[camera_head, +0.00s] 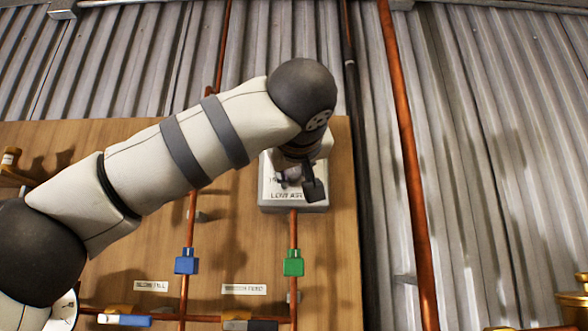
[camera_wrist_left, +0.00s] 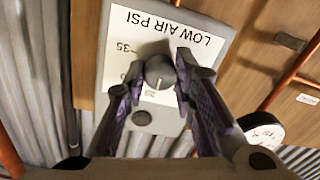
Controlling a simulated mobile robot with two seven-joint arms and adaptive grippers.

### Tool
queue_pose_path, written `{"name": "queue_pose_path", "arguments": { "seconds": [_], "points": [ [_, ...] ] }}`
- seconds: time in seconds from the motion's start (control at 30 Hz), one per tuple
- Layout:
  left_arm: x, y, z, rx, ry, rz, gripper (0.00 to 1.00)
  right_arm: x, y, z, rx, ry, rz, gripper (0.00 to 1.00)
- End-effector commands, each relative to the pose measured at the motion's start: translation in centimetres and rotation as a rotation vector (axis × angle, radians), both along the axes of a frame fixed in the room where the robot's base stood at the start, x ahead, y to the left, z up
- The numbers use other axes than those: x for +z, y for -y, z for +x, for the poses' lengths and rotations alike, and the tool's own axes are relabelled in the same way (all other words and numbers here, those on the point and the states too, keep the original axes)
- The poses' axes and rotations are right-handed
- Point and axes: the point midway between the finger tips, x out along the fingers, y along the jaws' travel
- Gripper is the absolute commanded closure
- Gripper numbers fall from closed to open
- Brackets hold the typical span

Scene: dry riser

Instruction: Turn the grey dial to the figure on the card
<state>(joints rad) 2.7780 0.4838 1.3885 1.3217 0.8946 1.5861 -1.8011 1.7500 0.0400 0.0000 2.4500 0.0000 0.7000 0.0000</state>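The grey dial (camera_wrist_left: 159,71) sits on a pale box (camera_head: 292,205) marked LOW AIR PSI, on the wooden board. In the left wrist view the face plate (camera_wrist_left: 185,32) appears upside down, with 35 and what looks like 25 readable around the dial. Other figures are hidden by the fingers. My left gripper (camera_wrist_left: 159,66) has one finger on each side of the dial, with slight gaps seeming to show, so it looks open around it. In the head view the left gripper (camera_head: 300,181) covers most of the dial. No card with a figure is clearly seen. My right gripper is out of view.
A dark round button (camera_wrist_left: 143,118) is on the box beside the dial. A blue valve (camera_head: 186,262) and a green valve (camera_head: 293,263) sit on copper pipes below. A gauge (camera_wrist_left: 264,133) is on the board. Corrugated metal wall (camera_head: 500,150) lies to the right.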

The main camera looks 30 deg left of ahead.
Motion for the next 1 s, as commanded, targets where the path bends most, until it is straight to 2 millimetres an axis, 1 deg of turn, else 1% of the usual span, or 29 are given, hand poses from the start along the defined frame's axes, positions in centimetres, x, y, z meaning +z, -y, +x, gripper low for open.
{"name": "queue_pose_path", "arguments": {
  "seconds": [0.27, 0.47, 0.67, 1.0],
  "points": [
    [-0.01, -0.02, -0.01, 0.001, 0.004, -0.006, 1.00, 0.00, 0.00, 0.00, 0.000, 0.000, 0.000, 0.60],
    [0.00, -0.03, -0.01, 0.001, 0.036, -0.059, 1.00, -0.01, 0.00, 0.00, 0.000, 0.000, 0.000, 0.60],
    [0.02, -0.06, -0.04, 0.001, 0.112, -0.180, 1.00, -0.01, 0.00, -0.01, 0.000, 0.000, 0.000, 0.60],
    [-0.02, -0.08, -0.04, 0.001, 0.278, -0.455, 1.00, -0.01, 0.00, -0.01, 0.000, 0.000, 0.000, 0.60]
  ]
}}
